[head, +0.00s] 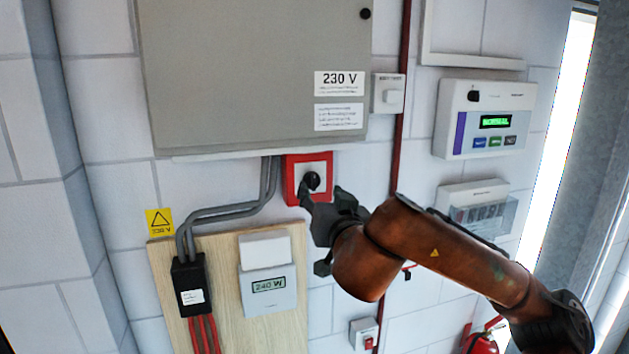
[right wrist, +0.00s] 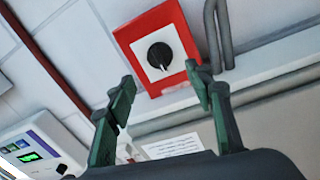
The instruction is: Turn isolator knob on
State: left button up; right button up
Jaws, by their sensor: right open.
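The isolator knob (head: 312,181) is a round black knob on a white plate with a red square surround (head: 292,160), mounted on the wall below the grey cabinet. In the right wrist view the black knob (right wrist: 160,56) shows whole, with a pale mark on its edge, inside its red frame (right wrist: 127,36). My right gripper (head: 325,200) is just in front of the red box, at its lower right. In the right wrist view its two green fingers (right wrist: 162,88) are spread apart, with the knob beyond their tips and nothing between them. My left gripper is not in view.
The grey 230 V cabinet (head: 250,70) hangs right above the box. Grey conduits (head: 225,212) run at its left to a black junction box (head: 190,283). A meter (head: 268,285) on a wooden board (head: 165,290) sits below. A display panel (head: 484,119) is at the right.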

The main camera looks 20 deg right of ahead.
aim_at(314, 182)
jog(key=w+p, duration=0.2)
jog(key=w, duration=0.4)
jog(key=shift+w+d, duration=0.15)
jog(key=shift+w+f+p, duration=0.1)
jog(key=shift+w+p, duration=0.25)
jog(key=shift+w, duration=0.05)
jog(key=shift+c, duration=0.3)
jog(key=c, duration=1.1)
